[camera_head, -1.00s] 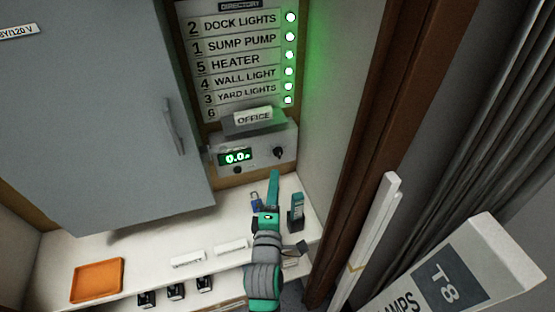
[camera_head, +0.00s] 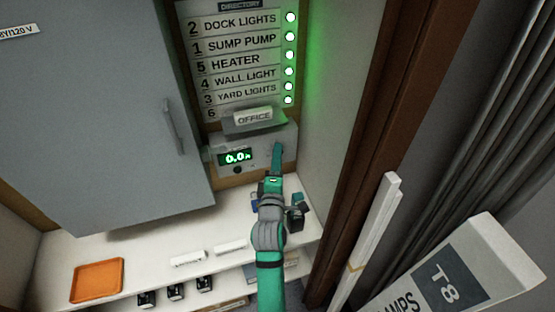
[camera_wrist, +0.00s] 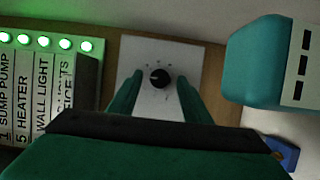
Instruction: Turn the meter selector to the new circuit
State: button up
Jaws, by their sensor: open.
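The meter (camera_head: 228,167) is a light grey box below the directory panel, with a green display reading about 0.0. Its selector (camera_wrist: 160,77) is a round black knob with a pale pointer mark on a light plate with small printed marks around it. My gripper (camera_wrist: 158,92) is open, with its two green fingers on either side of the knob in the wrist view. I cannot tell whether the fingertips touch it. In the head view my gripper (camera_head: 277,153) covers the selector at the right part of the meter.
The directory panel (camera_head: 237,62) with lit green lamps is above the meter, and an OFFICE label (camera_head: 253,116) sits just over it. A grey cabinet door (camera_head: 120,110) stands at left. An orange tray (camera_head: 98,281) lies on the white shelf. A brown post (camera_head: 370,130) is at right.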

jog(key=c, duration=1)
jog(key=shift+c, duration=0.2)
jog(key=shift+w+d+r+m+g+y, duration=0.15)
jog(key=shift+m+g+y, duration=0.75)
jog(key=shift+m, duration=1.35)
jog(key=shift+s+d+r+m+g+y, duration=0.15)
jog(key=shift+m+g+y, duration=0.8)
jog(key=shift+m, duration=1.25)
jog(key=shift+w+d+r+m+g+y, duration=0.2)
jog(key=shift+m+g+y, duration=0.7)
jog(key=shift+m, duration=1.35)
